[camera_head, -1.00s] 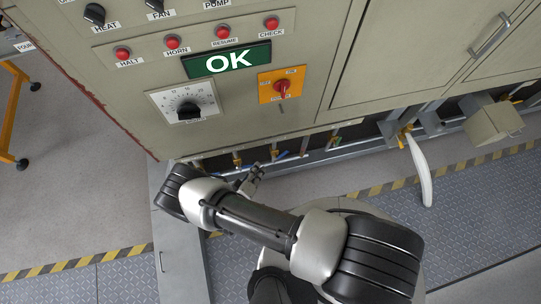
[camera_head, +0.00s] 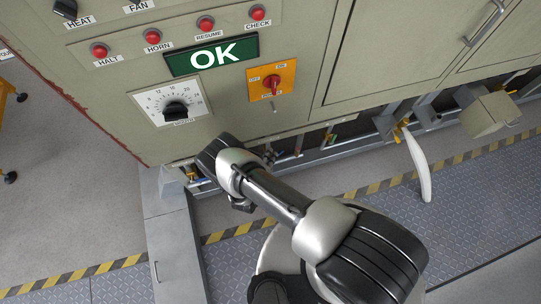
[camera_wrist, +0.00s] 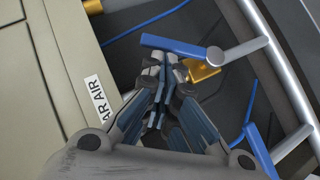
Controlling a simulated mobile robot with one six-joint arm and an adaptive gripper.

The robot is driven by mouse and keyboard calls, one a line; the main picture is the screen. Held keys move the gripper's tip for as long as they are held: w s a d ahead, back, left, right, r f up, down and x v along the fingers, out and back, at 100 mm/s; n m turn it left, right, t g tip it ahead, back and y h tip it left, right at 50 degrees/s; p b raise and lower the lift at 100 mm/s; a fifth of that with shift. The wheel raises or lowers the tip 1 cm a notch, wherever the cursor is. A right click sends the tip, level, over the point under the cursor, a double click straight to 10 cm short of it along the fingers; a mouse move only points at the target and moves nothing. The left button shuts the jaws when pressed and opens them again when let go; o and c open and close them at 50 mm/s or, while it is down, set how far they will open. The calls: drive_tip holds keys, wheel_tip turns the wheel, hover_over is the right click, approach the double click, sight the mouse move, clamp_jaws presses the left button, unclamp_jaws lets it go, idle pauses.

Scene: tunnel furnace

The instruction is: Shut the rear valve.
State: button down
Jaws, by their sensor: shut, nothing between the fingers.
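My gripper (camera_wrist: 158,72) is shut and empty in the wrist view. Its fingertips are at the lower edge of a blue valve handle (camera_wrist: 182,46), close to or touching it; I cannot tell which. The handle runs from upper left to a round grey pivot, beside a brass valve body (camera_wrist: 203,70). A second blue handle (camera_wrist: 262,152) lies lower right. I cannot tell from any label which is the rear valve. In the head view my arm hides most of the gripper; a blue and brass valve (camera_head: 192,173) shows left of the arm, under the cabinet.
A grey metal rail (camera_wrist: 276,60) curves along the right, with thin blue hoses nearby. In the head view, the control panel with a green OK display (camera_head: 211,55) is above, and a white hanging handle (camera_head: 418,165) is right.

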drive_tip(key=shift+d+r, duration=0.1)
idle(0.3)
drive_tip(key=shift+d+m+g+y+p, duration=0.2)
drive_tip(key=shift+m+g+y+p, duration=0.25)
drive_tip(key=shift+p, duration=0.3)
drive_tip(key=shift+w+d+y, duration=0.1)
drive_tip(key=shift+y, duration=0.15)
